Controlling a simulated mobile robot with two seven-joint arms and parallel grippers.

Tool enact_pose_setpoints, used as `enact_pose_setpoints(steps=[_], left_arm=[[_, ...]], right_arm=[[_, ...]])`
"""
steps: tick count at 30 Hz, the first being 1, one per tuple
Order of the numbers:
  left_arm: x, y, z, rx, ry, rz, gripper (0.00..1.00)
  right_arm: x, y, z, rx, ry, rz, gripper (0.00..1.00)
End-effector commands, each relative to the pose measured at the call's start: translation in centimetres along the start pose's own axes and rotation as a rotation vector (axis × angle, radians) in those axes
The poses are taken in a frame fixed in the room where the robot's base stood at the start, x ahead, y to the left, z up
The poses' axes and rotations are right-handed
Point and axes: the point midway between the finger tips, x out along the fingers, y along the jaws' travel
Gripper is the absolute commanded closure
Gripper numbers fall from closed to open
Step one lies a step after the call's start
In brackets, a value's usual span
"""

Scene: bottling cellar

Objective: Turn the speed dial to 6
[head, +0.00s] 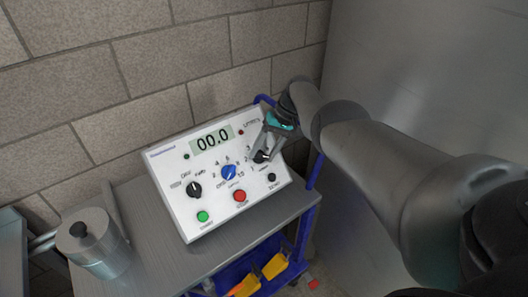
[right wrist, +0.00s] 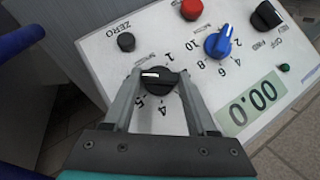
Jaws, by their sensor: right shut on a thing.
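A white control panel (head: 168,165) stands tilted on the bench. My right gripper (right wrist: 158,82) is shut on a black knob (right wrist: 160,78) at the panel's right in the head view. In the right wrist view its white mark points left; 1, 4 and 5 show around it. A blue dial (head: 229,172) sits beside it, untouched. In the right wrist view this dial (right wrist: 218,43) has 2, 4, 6, 8 and 10 around it, and its white mark points up and right, away from the 6. The knobs' name labels are too small to read. My left gripper is not in view.
The panel also has a display (head: 212,138) reading 00.0, a black OFF/FWD selector (head: 195,189), a red button (head: 239,196), a green button (head: 202,216) and a black ZERO button (right wrist: 126,42). A metal canister (head: 95,243) stands left. A brick wall is behind.

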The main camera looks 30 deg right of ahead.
Motion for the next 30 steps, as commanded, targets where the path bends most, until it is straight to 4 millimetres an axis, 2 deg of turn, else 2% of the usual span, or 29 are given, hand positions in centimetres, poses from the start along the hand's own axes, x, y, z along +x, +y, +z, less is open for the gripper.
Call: enact_pose_setpoints(steps=[2,3,11,22,26,30], left_arm=[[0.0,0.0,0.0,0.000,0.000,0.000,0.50],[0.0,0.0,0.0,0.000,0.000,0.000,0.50],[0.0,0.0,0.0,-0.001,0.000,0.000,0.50],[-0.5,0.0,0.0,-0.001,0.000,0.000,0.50],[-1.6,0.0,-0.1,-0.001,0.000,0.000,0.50],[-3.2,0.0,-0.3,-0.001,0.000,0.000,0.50]], right_arm=[[0.4,0.1,0.4,0.004,-0.014,0.001,0.98],[0.4,0.1,0.4,0.004,-0.014,0.002,0.41],[0.2,0.0,0.2,0.001,-0.008,0.001,0.12],[-0.6,0.0,0.1,0.001,-0.002,0.001,0.12],[-2.3,-0.1,0.0,0.001,-0.001,0.002,0.12],[-5.0,-0.1,0.1,0.001,-0.002,0.002,0.12]])
